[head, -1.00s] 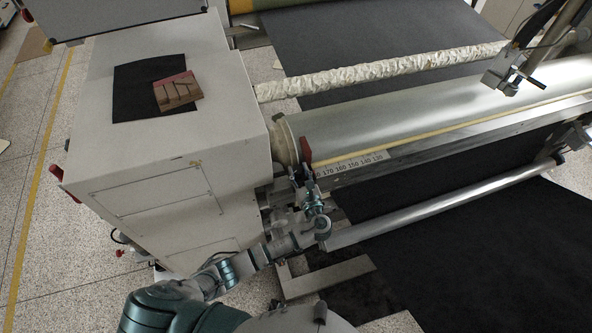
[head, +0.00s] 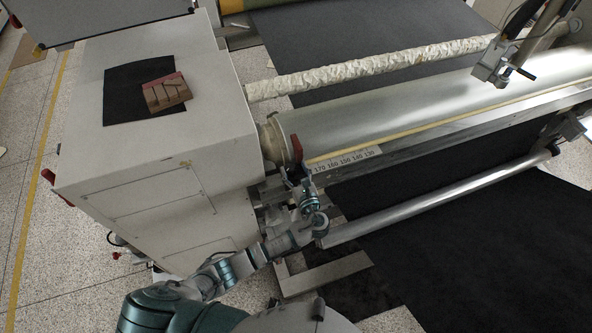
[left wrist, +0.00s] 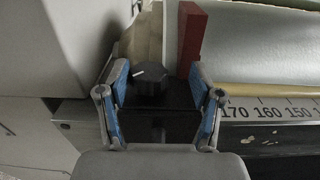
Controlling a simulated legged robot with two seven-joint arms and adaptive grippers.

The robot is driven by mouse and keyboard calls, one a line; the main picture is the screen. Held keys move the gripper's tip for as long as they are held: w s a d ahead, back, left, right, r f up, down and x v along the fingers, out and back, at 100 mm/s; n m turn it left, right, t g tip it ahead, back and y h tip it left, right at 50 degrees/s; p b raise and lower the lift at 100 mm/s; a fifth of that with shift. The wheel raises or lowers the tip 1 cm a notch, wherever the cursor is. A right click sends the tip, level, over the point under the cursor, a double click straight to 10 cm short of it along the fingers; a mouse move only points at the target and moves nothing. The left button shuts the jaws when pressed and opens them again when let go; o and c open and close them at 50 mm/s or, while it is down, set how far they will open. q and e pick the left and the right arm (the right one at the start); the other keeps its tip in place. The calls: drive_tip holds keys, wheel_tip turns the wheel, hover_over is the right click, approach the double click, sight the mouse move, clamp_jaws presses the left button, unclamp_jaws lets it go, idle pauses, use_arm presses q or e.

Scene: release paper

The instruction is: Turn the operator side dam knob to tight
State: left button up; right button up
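The side dam knob (left wrist: 150,82) is a dark round knob with a short white mark, in the left wrist view. A red upright plate (left wrist: 190,40) stands just right of the knob and behind the right finger. In the head view my left gripper (head: 299,178) is at the roller's near left end, below the red plate (head: 296,150), and the knob is hidden. My right gripper is not in view.
The machine's white housing (head: 150,140) stands left of the gripper, with a black mat (head: 125,95) and a brown block (head: 166,93) on top. The large roller (head: 400,105) and numbered scale (head: 345,160) extend right. A lower bar (head: 430,198) crosses the front.

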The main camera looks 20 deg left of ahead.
use_arm(q)
drive_tip(key=shift+a, duration=0.5)
drive_tip(key=shift+s, duration=0.3)
drive_tip(key=v, duration=1.1)
drive_tip(key=shift+d, duration=0.4)
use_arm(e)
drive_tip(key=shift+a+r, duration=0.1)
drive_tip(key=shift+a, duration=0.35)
use_arm(q)
drive_tip(key=shift+a+f, duration=0.1)
